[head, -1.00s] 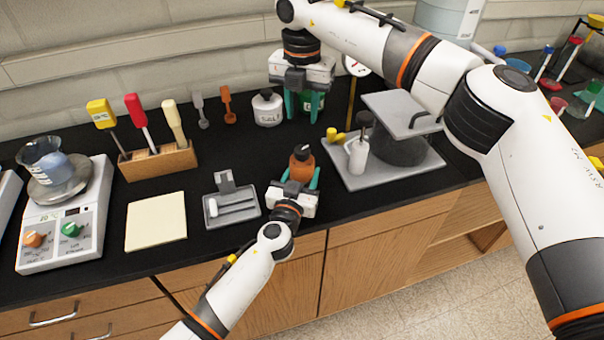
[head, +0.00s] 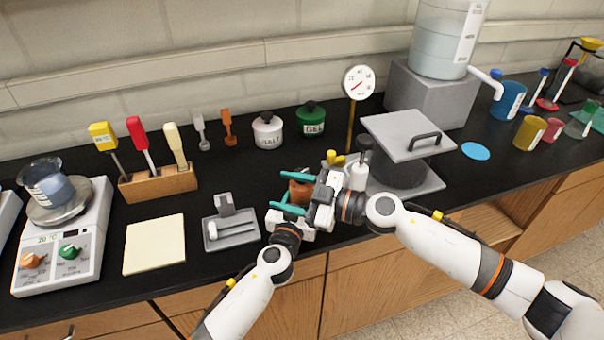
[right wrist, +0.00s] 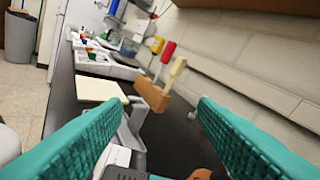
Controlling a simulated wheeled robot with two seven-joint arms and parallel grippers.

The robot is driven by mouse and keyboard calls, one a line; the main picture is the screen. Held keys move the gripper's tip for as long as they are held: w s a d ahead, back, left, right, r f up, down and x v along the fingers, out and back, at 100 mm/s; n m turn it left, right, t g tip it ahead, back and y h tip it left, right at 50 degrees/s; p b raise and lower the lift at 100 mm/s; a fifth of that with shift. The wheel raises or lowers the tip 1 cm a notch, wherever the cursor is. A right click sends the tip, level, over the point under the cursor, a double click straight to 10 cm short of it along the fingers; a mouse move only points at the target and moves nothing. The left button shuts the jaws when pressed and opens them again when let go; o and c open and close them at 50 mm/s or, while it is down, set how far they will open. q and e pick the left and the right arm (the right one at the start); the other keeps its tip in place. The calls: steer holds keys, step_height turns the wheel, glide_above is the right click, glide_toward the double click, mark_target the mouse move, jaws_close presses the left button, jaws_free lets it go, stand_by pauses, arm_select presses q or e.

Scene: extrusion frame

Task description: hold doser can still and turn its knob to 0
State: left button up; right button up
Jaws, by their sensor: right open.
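The doser can is a small orange-brown vessel (head: 301,191) near the front edge of the black counter. My left gripper (head: 293,212) is low at its front; its fingers are mostly hidden, so its grip does not show. My right gripper (head: 279,190) comes from the right at the can, its teal fingers pointing left and spread, with orange showing between them. In the right wrist view the fingers (right wrist: 160,110) are wide apart, with a bit of orange (right wrist: 201,174) at the bottom edge. The knob and its setting are hidden.
A green jar (head: 311,122) and a white jar (head: 267,133) stand behind. A dial gauge (head: 357,82) rises behind.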

steer(key=s+d+f+m+t+h, duration=0.2)
steer(key=d+m+t+h, duration=0.2)
steer(key=d+m+t, duration=0.5)
steer(key=shift+m+g, duration=0.8)
steer(key=shift+m, duration=0.1)
steer(key=x, duration=0.7)
steer(key=d+x, duration=0.1)
steer(key=x, duration=0.3)
steer(key=shift+w+a+f, duration=0.1)
steer(key=shift+w, duration=0.35)
steer(key=c, duration=1)
